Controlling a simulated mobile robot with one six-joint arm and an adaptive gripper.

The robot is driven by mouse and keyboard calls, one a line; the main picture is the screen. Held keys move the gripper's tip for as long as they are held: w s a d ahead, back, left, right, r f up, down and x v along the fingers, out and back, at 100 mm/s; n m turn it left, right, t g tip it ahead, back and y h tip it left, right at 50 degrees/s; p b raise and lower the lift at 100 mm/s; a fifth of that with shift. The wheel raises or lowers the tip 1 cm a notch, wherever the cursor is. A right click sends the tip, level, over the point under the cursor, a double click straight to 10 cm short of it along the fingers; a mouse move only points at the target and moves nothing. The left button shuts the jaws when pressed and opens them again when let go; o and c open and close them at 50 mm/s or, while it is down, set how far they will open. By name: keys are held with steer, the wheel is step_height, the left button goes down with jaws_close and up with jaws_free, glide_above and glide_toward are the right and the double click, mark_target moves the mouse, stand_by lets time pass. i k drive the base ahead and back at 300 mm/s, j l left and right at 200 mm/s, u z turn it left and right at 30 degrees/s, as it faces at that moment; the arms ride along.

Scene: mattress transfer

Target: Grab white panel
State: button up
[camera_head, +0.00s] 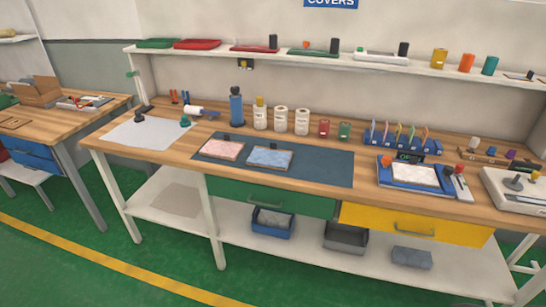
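A white, faintly speckled panel (414,175) lies flat on a blue tray-like base (392,183) at the right of the wooden workbench (330,146). A pinkish panel (221,149) and a light blue panel (270,158) lie side by side on the dark mat (325,168). My gripper is not in view, so its state and its distance from the white panel do not show.
A white and orange tool (460,183) lies right beside the base, with a white scale-like device (515,190) further right. A colourful rack (402,140) stands behind. Bottles (281,119) line the bench's back. The mat's right part is bare. Green floor (75,265) is clear in front.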

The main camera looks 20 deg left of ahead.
mark_target(411, 173)
steer(key=i, duration=2.05)
